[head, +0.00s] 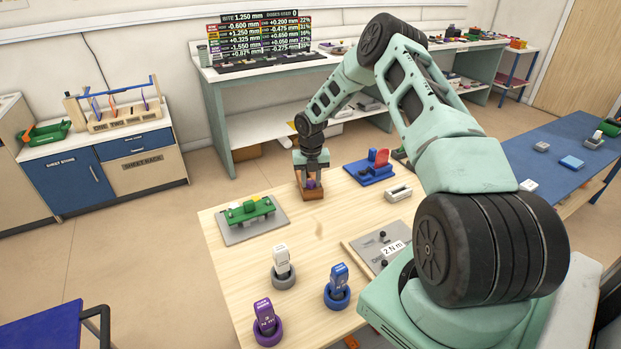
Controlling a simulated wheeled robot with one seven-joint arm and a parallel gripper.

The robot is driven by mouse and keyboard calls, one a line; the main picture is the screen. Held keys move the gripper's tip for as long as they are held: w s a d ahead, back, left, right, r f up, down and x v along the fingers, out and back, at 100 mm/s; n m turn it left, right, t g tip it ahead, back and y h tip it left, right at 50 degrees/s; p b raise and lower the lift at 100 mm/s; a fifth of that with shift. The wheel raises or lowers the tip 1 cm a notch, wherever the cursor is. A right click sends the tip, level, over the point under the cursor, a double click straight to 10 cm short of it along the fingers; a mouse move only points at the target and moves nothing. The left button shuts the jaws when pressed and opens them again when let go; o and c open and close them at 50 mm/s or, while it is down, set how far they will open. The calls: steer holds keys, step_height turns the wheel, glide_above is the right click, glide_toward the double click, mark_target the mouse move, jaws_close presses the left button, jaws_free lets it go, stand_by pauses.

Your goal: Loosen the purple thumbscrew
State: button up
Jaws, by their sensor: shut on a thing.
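The purple thumbscrew (311,184) shows as a small purple patch on a brown block (313,194) at the far left part of the wooden table. My gripper (311,180) points down over the block and is shut on the purple thumbscrew. The fingers and wrist hide most of the thumbscrew, so its turn and height cannot be told.
On the wooden table (300,240) stand a grey plate with a green fixture (249,209), a blue fixture with a red part (377,163), and purple (266,325), blue (338,290) and white (282,264) tools in ring stands. The table middle is mostly clear.

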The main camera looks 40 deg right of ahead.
mark_target(311, 183)
steer(key=shift+n, duration=0.3)
steer(key=n+p, duration=0.1)
steer(key=n, duration=0.3)
steer(key=shift+n, duration=0.4)
steer(key=o, duration=0.9)
steer(key=shift+o, duration=0.2)
steer(key=shift+r+p, duration=1.35)
steer(key=shift+r, duration=0.7)
